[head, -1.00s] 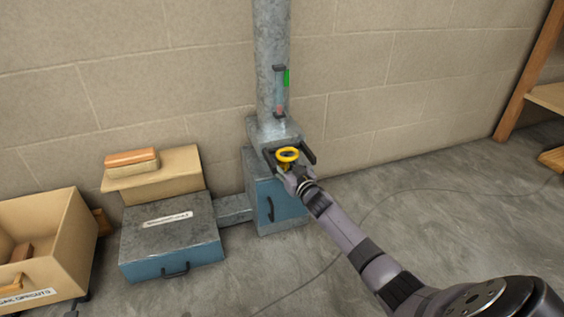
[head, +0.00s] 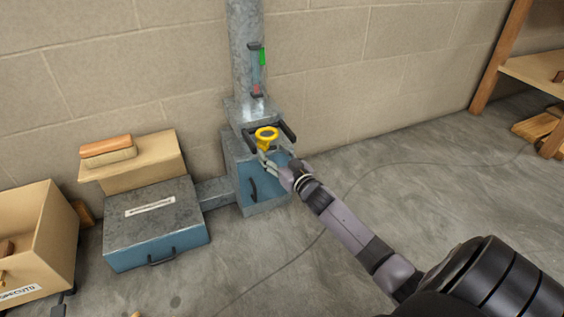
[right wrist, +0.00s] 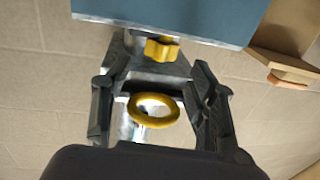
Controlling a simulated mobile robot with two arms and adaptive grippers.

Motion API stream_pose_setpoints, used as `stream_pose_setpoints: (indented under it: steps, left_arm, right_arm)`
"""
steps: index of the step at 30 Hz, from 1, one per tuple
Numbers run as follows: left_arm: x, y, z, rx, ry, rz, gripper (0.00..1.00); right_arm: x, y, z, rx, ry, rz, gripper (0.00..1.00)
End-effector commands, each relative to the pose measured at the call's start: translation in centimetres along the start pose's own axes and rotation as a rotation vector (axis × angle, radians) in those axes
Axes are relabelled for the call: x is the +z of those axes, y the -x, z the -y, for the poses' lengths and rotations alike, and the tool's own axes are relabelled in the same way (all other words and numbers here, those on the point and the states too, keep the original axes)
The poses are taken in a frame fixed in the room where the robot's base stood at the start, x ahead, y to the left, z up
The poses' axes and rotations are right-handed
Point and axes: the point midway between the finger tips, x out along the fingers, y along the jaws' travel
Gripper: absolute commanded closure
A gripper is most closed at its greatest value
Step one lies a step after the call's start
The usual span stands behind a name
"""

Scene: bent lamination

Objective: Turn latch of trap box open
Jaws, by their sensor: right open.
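The trap box (head: 271,182), blue with a grey metal top and a dark front handle, stands at the foot of a metal pipe. A yellow ring (head: 267,132) with a yellow part below it shows at its top. In the right wrist view the ring (right wrist: 154,111) lies between my fingers, and a yellow lobed knob (right wrist: 161,49) shows beside the blue face (right wrist: 185,15). I cannot tell which is the latch. My right gripper (head: 270,139) is open, its dark fingers apart on either side of the ring, with gaps. My left gripper is not in view.
The metal pipe (head: 245,70) rises along the block wall behind. A low blue case (head: 155,225) and a cardboard box with bricks on it (head: 158,165) are left. An open carton (head: 45,240) is far left, wooden shelving (head: 500,55) right. A thin cable crosses the floor.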

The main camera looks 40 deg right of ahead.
Motion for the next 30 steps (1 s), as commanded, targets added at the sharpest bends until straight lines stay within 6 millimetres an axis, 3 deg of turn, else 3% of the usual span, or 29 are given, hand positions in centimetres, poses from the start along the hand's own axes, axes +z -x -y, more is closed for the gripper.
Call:
stream_pose_setpoints:
  steps: [4, 10, 30]
  left_arm:
    - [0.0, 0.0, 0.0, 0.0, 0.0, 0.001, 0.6]
    - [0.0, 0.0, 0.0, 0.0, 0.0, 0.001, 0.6]
    - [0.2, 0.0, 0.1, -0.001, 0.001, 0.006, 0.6]
  right_arm:
    - [0.1, 2.6, 0.1, 0.0, 0.001, 0.003, 0.47]
    - [0.1, 4.3, 0.1, 0.0, -0.001, 0.001, 0.47]
    - [-0.4, 4.6, 0.5, -0.008, 0.0, -0.006, 0.47]
